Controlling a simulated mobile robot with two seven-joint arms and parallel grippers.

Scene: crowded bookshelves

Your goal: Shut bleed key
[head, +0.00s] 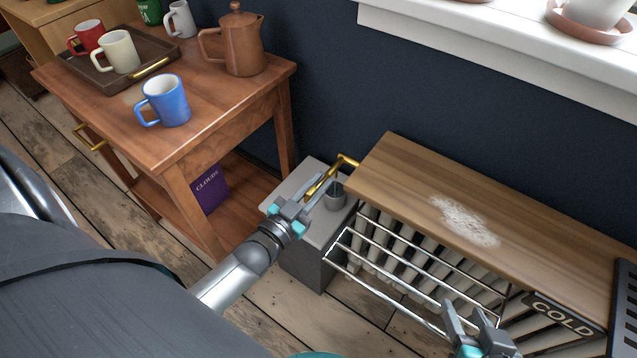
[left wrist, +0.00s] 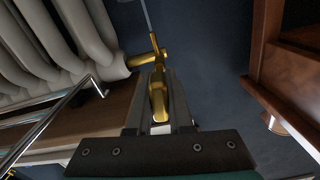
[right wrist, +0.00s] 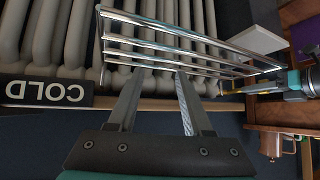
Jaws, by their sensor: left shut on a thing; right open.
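The brass bleed key (head: 319,183) is at the radiator's near end, beside a brass fitting (head: 347,160). My left gripper (head: 322,182) is shut on it. In the left wrist view the key (left wrist: 158,97) sits between the fingers, just below the brass fitting (left wrist: 147,58) that comes out of the white radiator (left wrist: 60,40). Whether the key is turned fully shut cannot be told. My right gripper (head: 470,318) is open and empty in front of the radiator; its spread fingers show in the right wrist view (right wrist: 157,88) near the chrome rails.
A grey block (head: 290,192) with a small grey cup (head: 335,196) stands under the fitting. A wooden shelf (head: 420,190) covers the radiator, with a chrome rack (head: 385,290) in front. A side table (head: 215,95) with mugs stands left. A COLD sign (head: 563,316) hangs right.

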